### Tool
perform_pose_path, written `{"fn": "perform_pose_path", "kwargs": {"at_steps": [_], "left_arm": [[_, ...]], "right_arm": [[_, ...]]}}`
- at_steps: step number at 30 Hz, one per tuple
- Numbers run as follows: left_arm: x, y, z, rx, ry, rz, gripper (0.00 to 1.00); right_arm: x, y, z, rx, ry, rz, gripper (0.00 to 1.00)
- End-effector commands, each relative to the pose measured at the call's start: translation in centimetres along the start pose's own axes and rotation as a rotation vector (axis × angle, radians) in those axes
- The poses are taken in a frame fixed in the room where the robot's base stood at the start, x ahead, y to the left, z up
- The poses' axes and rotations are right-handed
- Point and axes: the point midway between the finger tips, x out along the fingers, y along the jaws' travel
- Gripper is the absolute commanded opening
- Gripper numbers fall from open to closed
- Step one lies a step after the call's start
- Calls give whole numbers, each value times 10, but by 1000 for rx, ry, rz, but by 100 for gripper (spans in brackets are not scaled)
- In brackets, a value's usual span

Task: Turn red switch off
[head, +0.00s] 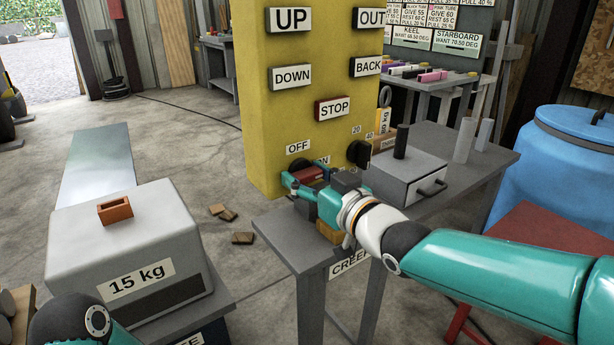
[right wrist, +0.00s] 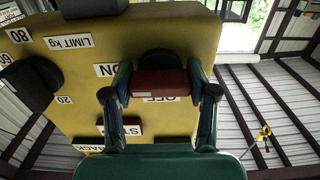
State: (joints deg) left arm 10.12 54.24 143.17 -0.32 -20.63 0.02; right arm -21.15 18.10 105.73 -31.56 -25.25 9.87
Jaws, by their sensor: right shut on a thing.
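The red switch (head: 308,174) is a red bar on the front of the yellow panel (head: 240,80), low down under the OFF label (head: 298,147). The ON label is mostly hidden behind it in the head view and shows in the right wrist view (right wrist: 105,70). My right gripper (head: 306,182) reaches the panel from the front. In the right wrist view its two fingers stand either side of the red bar (right wrist: 160,83), shut on it. Part of the switch is hidden by the fingers. Only a piece of my left arm shows at bottom left; its gripper is out of view.
Above are UP, DOWN, OUT, BACK and STOP (head: 333,108) labels. A black knob (head: 359,153) sits right of the switch. A 15 kg block (head: 130,250) is at left.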

Motion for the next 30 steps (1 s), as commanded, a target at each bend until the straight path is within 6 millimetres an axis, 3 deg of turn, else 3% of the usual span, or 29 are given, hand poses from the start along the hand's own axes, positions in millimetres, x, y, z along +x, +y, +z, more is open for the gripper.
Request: {"fn": "perform_pose_path", "kwargs": {"at_steps": [14,30], "left_arm": [[19,-7,0,0,0,0,0],[56,-20,0,0,0,0,0]], "right_arm": [[-1,1,3,-155,2,2,23],[0,0,3,-644,1,2,23]]}}
